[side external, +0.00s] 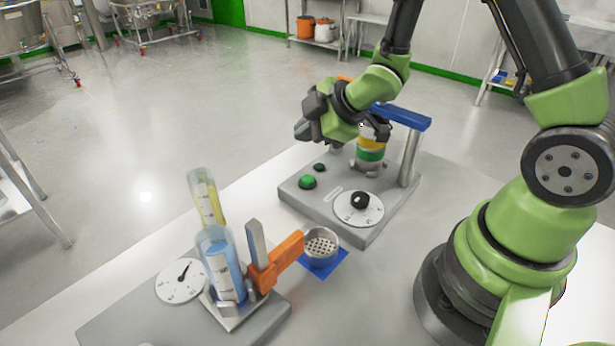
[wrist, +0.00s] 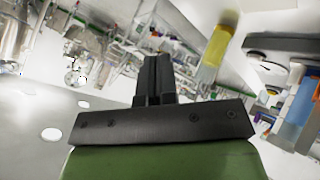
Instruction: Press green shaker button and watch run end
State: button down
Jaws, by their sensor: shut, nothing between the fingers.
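The shaker is a grey base (side external: 335,212) with a round green button (side external: 308,182) and a smaller dark green round part (side external: 319,167) behind it. A white dial with a black knob (side external: 360,200) sits at its front. A stack with yellow, white and green bands (side external: 370,155) stands at its back, under a blue bar (side external: 402,116) on a grey post. My gripper (side external: 303,131) is above the button and apart from it, tilted to the left. In the wrist view its dark fingers (wrist: 156,72) are together and empty; the button is not visible there.
A perforated metal cup (side external: 320,246) stands on a blue mat (side external: 338,260). Both cylinders show in the wrist view.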

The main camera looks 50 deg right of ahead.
aim_at(307, 180)
jog(key=shift+f, duration=3.45)
jog(key=shift+f, duration=0.4)
jog(key=shift+f, duration=0.5)
jog(key=shift+r, duration=0.95)
jog(key=shift+r, duration=2.5)
